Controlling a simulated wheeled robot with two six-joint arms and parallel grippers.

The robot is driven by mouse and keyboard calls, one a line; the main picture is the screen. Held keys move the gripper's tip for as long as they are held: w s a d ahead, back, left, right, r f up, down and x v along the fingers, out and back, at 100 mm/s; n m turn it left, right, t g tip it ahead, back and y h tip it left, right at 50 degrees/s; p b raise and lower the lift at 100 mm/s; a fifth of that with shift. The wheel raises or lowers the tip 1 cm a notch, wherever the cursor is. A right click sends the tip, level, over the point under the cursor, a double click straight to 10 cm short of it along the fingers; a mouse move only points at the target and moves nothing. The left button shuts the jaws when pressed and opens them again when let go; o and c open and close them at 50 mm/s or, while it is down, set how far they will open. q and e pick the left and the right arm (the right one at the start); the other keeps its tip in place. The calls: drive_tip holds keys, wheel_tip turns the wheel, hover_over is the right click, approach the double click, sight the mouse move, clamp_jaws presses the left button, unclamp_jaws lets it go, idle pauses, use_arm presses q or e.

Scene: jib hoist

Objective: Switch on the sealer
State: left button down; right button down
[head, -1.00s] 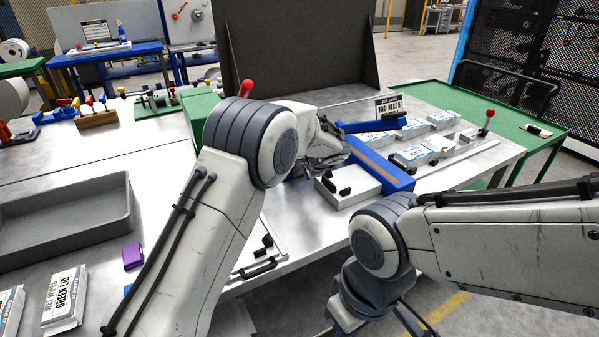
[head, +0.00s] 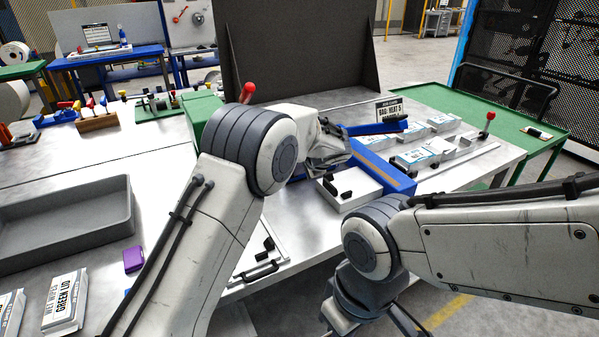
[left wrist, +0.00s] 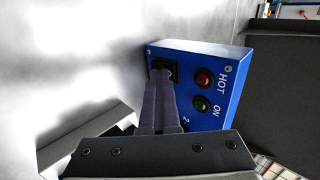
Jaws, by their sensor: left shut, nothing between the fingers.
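The sealer is a blue box with a long blue arm (head: 376,128) and a white block in front, on the metal bench in the head view. Its blue panel (left wrist: 226,62) shows in the left wrist view with a black switch (left wrist: 172,66), a red lamp (left wrist: 204,78) marked HOT and a green lamp (left wrist: 201,103) marked ON. Both lamps look dark. My left gripper (left wrist: 159,76) is shut and empty, its tips at the switch and partly covering it. I cannot tell if they touch. In the head view my left gripper (head: 328,150) is beside the sealer.
A tall dark panel (head: 300,50) stands behind. A grey tray (head: 65,215) and a purple box (head: 133,259) are at the left.

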use_arm(q)
drive_tip(key=shift+r, duration=0.25)
use_arm(e)
drive_tip(key=shift+f, duration=0.1)
use_arm(q)
drive_tip(key=shift+s+d+f, duration=0.1)
drive_tip(key=shift+s+d, duration=0.1)
drive_tip(key=shift+d, duration=0.15)
drive_tip(key=s+d, duration=0.1)
drive_tip(key=s+d+b, duration=0.1)
drive_tip(key=shift+s+b, duration=0.3)
drive_tip(key=shift+s, duration=0.05)
drive_tip(key=v, duration=1)
drive_tip(key=shift+a+r, duration=0.25)
drive_tip(key=shift+a, duration=0.1)
use_arm(e)
drive_tip(key=shift+s+a+f, duration=0.1)
drive_tip(key=shift+s+f, duration=0.4)
drive_tip(key=shift+f, duration=0.35)
